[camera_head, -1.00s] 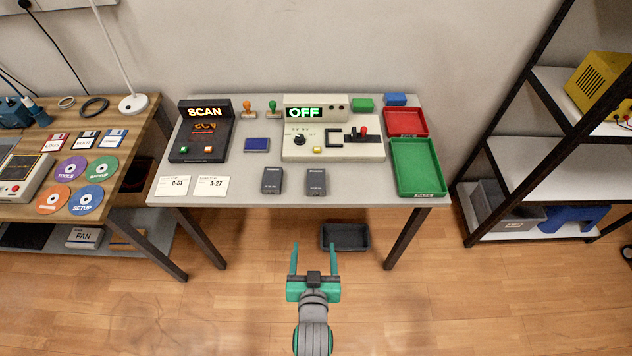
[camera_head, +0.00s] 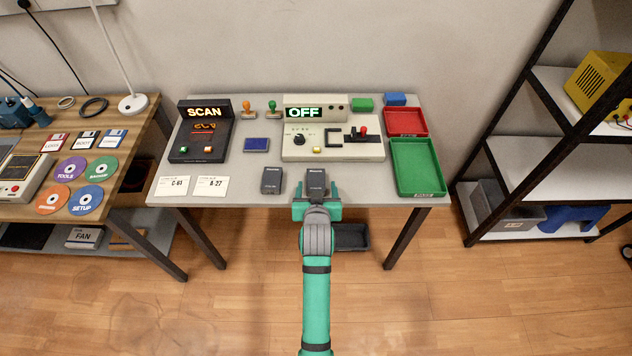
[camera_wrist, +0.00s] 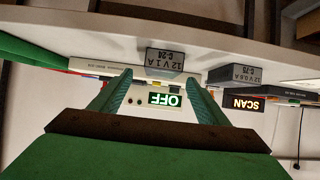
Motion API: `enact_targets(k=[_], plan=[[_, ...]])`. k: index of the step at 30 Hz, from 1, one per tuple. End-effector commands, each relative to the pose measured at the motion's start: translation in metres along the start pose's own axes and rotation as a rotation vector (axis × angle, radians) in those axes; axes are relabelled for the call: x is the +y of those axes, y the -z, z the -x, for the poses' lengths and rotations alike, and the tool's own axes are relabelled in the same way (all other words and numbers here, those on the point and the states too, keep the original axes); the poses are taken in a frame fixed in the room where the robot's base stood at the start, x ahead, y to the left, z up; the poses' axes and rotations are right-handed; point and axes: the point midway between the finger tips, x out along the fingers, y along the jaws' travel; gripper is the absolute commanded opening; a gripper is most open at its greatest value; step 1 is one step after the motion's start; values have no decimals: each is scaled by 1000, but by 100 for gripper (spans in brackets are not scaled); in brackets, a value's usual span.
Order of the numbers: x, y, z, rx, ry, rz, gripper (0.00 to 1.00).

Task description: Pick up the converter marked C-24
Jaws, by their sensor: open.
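Two dark converters stand near the table's front edge. The right one (camera_head: 316,179) is in line with my gripper. The wrist view is upside down and shows its front label (camera_wrist: 165,60), reading 12 V 1 A, C-24. The left converter (camera_head: 271,180) reads 12 V 0.6 A, C-75 in the wrist view (camera_wrist: 235,73). My gripper (camera_head: 316,184) is open and empty at the table's front edge, one finger to each side of the C-24 converter's near end in the head view. I cannot tell how far the fingers reach along it.
Two paper cards, C-61 (camera_head: 173,186) and A-27 (camera_head: 210,186), lie to the left. A green tray (camera_head: 442,172) is at the right, a red tray (camera_head: 428,131) behind it. The OFF console (camera_head: 350,151) and SCAN unit (camera_head: 184,133) stand behind. A dark bin (camera_head: 352,243) is under the table.

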Motion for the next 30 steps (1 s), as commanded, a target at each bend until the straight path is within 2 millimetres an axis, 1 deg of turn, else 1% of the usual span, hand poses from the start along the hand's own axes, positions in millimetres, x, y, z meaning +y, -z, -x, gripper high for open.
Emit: enact_targets(k=[1, 7, 12, 16, 19, 26, 27, 29, 30], plan=[[0, 0, -5, -1, 0, 0, 69], [0, 0, -16, 0, 0, 0, 69], [-2, 0, -41, 0, 0, 0, 69], [-2, 0, -55, 0, 0, 0, 69], [-2, 0, -61, 0, 0, 0, 69], [-2, 0, -61, 0, 0, 0, 69], [-2, 0, -61, 0, 0, 0, 59], [-2, 0, -61, 0, 0, 0, 45], [-2, 0, -61, 0, 0, 0, 36]])
